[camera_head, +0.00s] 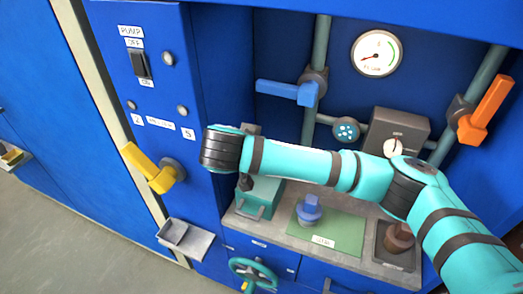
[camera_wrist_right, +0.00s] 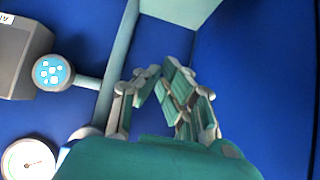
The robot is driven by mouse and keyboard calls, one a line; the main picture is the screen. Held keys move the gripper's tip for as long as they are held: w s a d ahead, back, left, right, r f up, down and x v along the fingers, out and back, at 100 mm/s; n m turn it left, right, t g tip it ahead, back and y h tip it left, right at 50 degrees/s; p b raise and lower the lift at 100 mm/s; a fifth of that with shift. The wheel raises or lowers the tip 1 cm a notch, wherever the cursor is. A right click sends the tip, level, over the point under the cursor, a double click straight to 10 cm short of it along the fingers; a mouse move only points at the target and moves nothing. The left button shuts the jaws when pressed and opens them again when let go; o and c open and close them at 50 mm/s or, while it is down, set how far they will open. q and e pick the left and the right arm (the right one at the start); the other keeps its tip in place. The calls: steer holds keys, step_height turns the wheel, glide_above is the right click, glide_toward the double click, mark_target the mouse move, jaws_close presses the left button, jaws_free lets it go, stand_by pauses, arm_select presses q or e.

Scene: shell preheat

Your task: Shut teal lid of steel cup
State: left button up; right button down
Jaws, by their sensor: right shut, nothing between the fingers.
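No steel cup with a teal lid can be made out for certain. A teal box (camera_head: 265,197) with a grey handle stands on the worktop, partly hidden beneath my right arm. A dark brown round vessel (camera_head: 398,240) sits at the worktop's right, its top partly covered by my arm. My right arm crosses the head view from the right, and its gripper is mostly hidden there. In the right wrist view my right gripper (camera_wrist_right: 158,88) is shut and empty, in front of blue panels and a pale pipe. My left gripper is out of view.
A blue knobbed piece (camera_head: 310,210) stands on a green mat (camera_head: 345,232). A blue lever (camera_head: 285,91), an orange lever (camera_head: 487,108) and a yellow handle (camera_head: 150,168) stick out. A pressure gauge (camera_head: 377,53) is above, a teal handwheel (camera_head: 252,270) below.

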steer(key=v, duration=1.1)
